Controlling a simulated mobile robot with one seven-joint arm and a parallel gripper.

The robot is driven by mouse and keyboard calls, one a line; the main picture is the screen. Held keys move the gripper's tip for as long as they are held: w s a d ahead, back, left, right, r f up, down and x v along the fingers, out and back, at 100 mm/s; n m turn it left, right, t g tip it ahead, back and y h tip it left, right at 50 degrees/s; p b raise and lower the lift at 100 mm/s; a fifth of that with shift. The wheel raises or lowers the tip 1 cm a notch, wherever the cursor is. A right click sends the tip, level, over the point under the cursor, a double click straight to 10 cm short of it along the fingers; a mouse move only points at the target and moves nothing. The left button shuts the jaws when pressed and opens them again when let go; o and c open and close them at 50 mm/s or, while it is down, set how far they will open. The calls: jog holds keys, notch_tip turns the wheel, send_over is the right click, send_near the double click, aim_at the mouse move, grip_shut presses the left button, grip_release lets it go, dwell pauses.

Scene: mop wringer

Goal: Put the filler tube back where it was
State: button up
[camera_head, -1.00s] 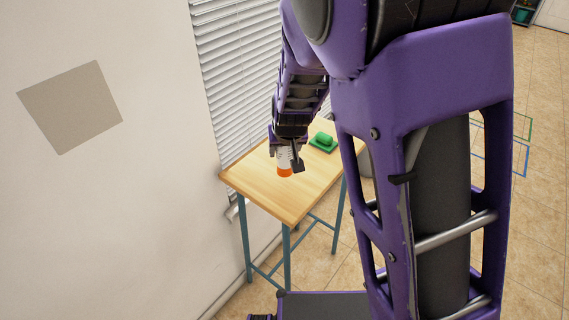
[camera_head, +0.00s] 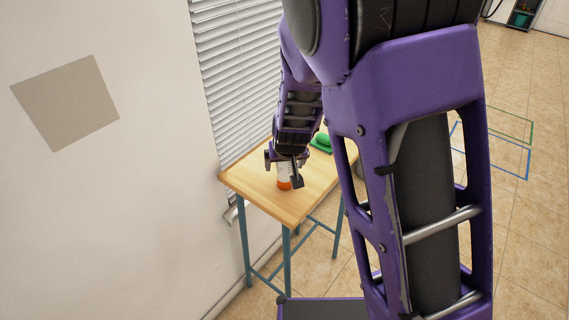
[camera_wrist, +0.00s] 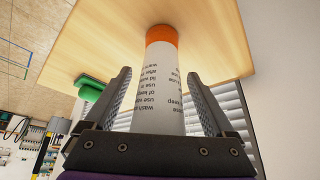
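The filler tube (camera_head: 284,183) is a white printed cylinder with an orange end. It stands on the wooden table (camera_head: 248,183), orange end down, as far as I can tell touching the top. In the wrist view the tube (camera_wrist: 160,85) runs between the two fingers of my gripper (camera_wrist: 162,98), with a gap visible on each side. My gripper (camera_head: 283,172) is open around the tube from above. The tube's upper end is hidden by my gripper.
A green object (camera_head: 322,142) on a green base lies farther back on the table; it also shows in the wrist view (camera_wrist: 90,88). Window blinds and a wall stand to the left. The table's front left area is clear.

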jog(key=a+p+v, duration=0.1)
jog(key=p+v, duration=0.5)
jog(key=v, duration=0.6)
jog(key=shift+d+p, duration=0.3)
jog(key=shift+d, duration=0.15)
jog(key=shift+r, duration=0.1)
